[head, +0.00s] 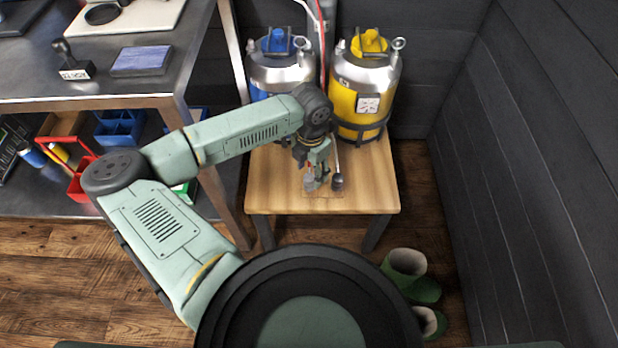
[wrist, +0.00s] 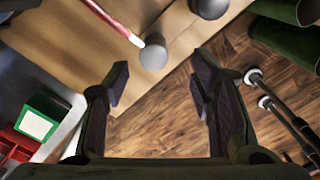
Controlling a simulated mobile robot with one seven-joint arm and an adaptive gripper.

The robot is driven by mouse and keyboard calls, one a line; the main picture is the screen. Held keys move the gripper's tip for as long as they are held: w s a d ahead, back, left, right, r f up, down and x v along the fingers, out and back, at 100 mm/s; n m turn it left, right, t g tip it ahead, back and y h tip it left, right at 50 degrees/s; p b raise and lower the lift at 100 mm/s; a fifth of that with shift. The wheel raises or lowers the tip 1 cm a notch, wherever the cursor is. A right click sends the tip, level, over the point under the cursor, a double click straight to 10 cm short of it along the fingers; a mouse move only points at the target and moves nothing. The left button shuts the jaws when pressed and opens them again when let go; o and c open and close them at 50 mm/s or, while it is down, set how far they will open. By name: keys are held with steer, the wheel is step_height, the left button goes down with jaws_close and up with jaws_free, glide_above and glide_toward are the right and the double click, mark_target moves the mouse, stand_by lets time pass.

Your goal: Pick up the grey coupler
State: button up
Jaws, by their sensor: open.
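On the wooden stand (head: 270,190) two round-topped, knob-like things sit close together. The lighter grey one, which I take for the grey coupler (wrist: 153,56), is near the middle of the wrist view, with a red and white tube end against it. The darker grey one (head: 337,183) is to the right of my gripper, and also at the top edge of the wrist view (wrist: 209,8). My gripper (head: 318,178) points down over the stand's front part; its jaws (wrist: 160,90) are open, with nothing visibly between them. In the head view the gripper largely hides the lighter coupler.
A blue keg (head: 283,72) and a yellow keg (head: 358,100) stand at the back of the stand. A red hose (head: 322,50) hangs between them. Green boots (head: 408,270) stand on the floor at right. A metal bench (head: 110,92) is at left.

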mark_target(309, 176)
steer(key=f, duration=0.2)
steer(key=f+p, duration=0.2)
steer(key=f, duration=0.1)
steer(key=shift+w+a+f, duration=0.2)
steer(key=shift+w+f, duration=0.1)
steer(key=shift+w, duration=0.05)
steer(key=shift+c, duration=0.2)
jaws_close()
